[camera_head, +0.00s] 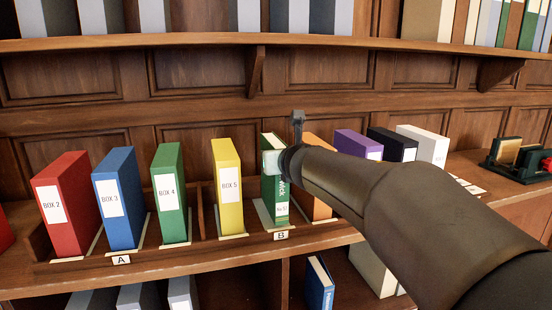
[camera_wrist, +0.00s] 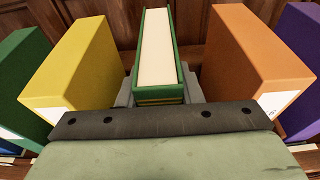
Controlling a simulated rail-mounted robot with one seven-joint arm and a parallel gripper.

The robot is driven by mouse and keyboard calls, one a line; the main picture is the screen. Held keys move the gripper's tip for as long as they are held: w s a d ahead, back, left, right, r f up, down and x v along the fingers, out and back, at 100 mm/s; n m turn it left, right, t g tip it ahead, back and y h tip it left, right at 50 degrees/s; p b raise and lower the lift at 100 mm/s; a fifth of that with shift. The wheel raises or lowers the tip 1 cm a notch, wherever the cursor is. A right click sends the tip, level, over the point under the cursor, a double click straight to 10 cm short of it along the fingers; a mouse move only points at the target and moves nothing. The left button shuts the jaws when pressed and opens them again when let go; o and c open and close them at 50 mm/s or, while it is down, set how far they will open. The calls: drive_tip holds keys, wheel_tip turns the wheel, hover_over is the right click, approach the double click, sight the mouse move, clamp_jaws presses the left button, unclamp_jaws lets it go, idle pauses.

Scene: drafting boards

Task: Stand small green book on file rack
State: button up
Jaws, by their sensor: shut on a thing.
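The small green book (camera_head: 269,185) stands upright in the file rack (camera_head: 210,247), in the slot between the yellow box file (camera_head: 229,188) and the orange box file (camera_head: 316,205). Its spine faces outward and its foot is at a pale base strip near the label B. In the wrist view the book (camera_wrist: 157,60) shows its cream pages and green covers from above. My gripper (camera_head: 272,163) is shut on the upper part of the book; my arm hides part of it. In the wrist view the fingertips are mostly hidden behind the gripper body.
Red (camera_head: 69,203), blue (camera_head: 120,198) and green (camera_head: 170,193) box files stand to the left. Purple (camera_head: 357,145), black (camera_head: 391,145) and white (camera_head: 424,144) ones stand to the right. A shelf (camera_head: 200,41) with books runs above. A blue book (camera_head: 319,285) is below.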

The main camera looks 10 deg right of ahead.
drive_tip(key=w, duration=0.3)
drive_tip(key=shift+w+a, duration=0.2)
drive_tip(key=shift+a, duration=0.05)
drive_tip(key=shift+f, duration=0.2)
